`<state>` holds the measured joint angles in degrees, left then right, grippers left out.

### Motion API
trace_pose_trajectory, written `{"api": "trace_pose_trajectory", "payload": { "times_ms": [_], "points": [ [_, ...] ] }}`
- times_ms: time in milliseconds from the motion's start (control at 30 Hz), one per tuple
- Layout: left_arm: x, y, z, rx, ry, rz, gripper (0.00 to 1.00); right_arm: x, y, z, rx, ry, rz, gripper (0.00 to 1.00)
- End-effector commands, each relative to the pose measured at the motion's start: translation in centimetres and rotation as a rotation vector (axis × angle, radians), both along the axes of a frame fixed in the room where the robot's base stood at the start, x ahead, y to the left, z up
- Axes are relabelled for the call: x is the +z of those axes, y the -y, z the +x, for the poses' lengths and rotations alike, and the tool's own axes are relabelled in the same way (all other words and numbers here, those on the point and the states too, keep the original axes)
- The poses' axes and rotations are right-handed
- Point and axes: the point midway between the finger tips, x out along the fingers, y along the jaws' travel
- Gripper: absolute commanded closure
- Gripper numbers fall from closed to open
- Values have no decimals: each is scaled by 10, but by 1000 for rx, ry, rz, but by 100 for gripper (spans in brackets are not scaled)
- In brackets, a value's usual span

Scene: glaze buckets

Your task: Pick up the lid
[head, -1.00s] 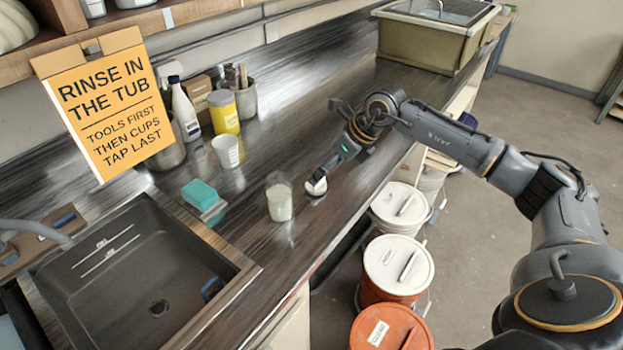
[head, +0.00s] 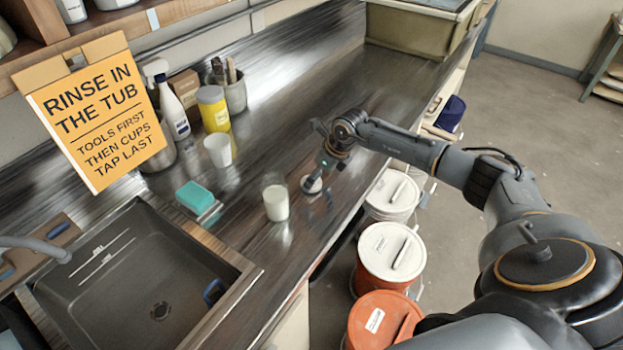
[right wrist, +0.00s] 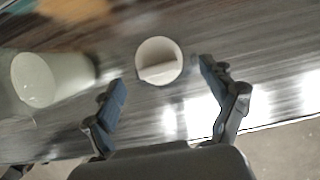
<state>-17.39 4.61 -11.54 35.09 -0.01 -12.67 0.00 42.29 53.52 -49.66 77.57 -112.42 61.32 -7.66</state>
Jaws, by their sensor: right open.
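A small round white lid (head: 311,185) lies on the dark counter just right of a glass of whitish liquid (head: 276,202). In the right wrist view the lid (right wrist: 159,50) shows a raised bar across its top and sits just beyond and between the fingertips. My right gripper (right wrist: 162,77) is open and empty, with a finger on either side. In the head view my right gripper (head: 320,174) points down over the lid and partly covers it. The glass (right wrist: 35,80) is left of the gripper in the wrist view. My left gripper is not in view.
A sink (head: 140,265) and a teal sponge (head: 195,196) are to the left. A white cup (head: 218,150), yellow can (head: 213,108) and bottle (head: 172,107) stand behind. Lidded buckets (head: 391,250) stand below the counter's front edge. Counter space beyond the gripper is clear.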

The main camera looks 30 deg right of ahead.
Motion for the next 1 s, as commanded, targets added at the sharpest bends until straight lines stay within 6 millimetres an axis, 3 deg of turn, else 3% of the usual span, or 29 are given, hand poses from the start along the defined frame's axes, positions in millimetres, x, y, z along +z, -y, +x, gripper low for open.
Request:
{"api": "trace_pose_trajectory", "payload": {
  "times_ms": [33, 133, 467, 667, 1000],
  "points": [
    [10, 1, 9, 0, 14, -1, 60, -4, -3, 2, -1, -2, 2, 16],
    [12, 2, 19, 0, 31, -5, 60, -15, -4, 7, -1, 0, 2, 16],
    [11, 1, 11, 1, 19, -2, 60, -23, -4, 9, 0, 1, 0, 16],
    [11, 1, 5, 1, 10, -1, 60, -23, -4, 9, 0, 1, 0, 56],
    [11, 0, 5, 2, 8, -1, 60, -23, -4, 9, 0, 1, 0, 59]
  ]
}}
